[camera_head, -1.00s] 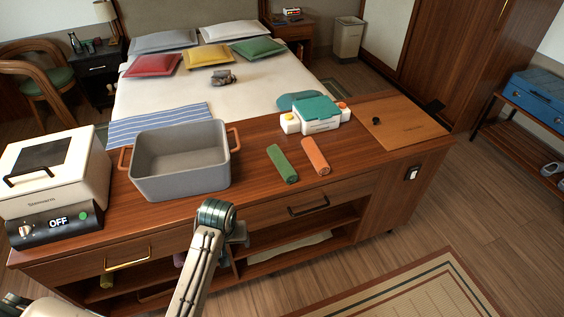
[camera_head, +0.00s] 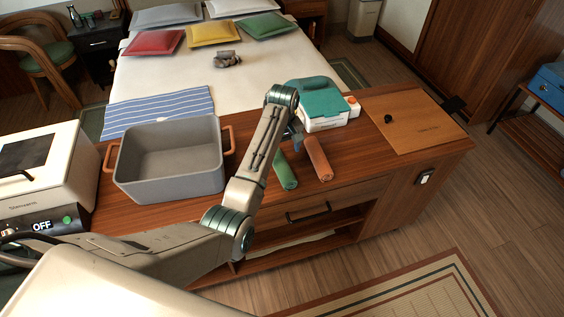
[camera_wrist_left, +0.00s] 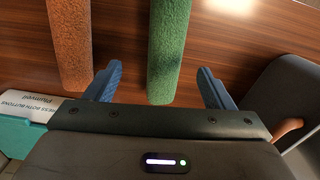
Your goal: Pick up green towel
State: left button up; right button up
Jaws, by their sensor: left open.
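The green towel (camera_head: 285,171) is a rolled cylinder lying on the wooden counter, left of a similar orange roll (camera_head: 318,158). My left gripper (camera_head: 293,137) is at the far end of the green towel, partly hidden by its own wrist in the head view. In the left wrist view, the green towel (camera_wrist_left: 168,50) reaches in between the two blue fingers of the open left gripper (camera_wrist_left: 159,88). The fingers stand apart with space on each side of the roll. The orange roll (camera_wrist_left: 70,45) lies outside the fingers. My right gripper does not show.
A grey bin (camera_head: 170,189) with orange handles stands left of the arm. A white box with a teal lid (camera_head: 324,103) is just behind the rolls. A wooden board (camera_head: 414,122) lies at right, and a white appliance (camera_head: 40,172) at far left.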

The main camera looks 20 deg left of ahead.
aim_at(281, 162)
pick_arm(q)
jog(key=shift+s+f, duration=0.1)
jog(key=shift+f, duration=0.7)
jog(key=f+p, duration=0.1)
jog(key=f, duration=0.1)
jog(key=f+p, duration=0.1)
jog(key=f, duration=0.1)
jog(key=shift+a+f, duration=0.2)
jog(key=shift+f, duration=0.1)
jog(key=shift+s+f, duration=0.1)
jog(key=shift+f, duration=0.45)
jog(key=shift+c, duration=1.2)
jog(key=c, duration=0.8)
jog(key=shift+c, duration=0.2)
jog(key=shift+p, duration=0.3)
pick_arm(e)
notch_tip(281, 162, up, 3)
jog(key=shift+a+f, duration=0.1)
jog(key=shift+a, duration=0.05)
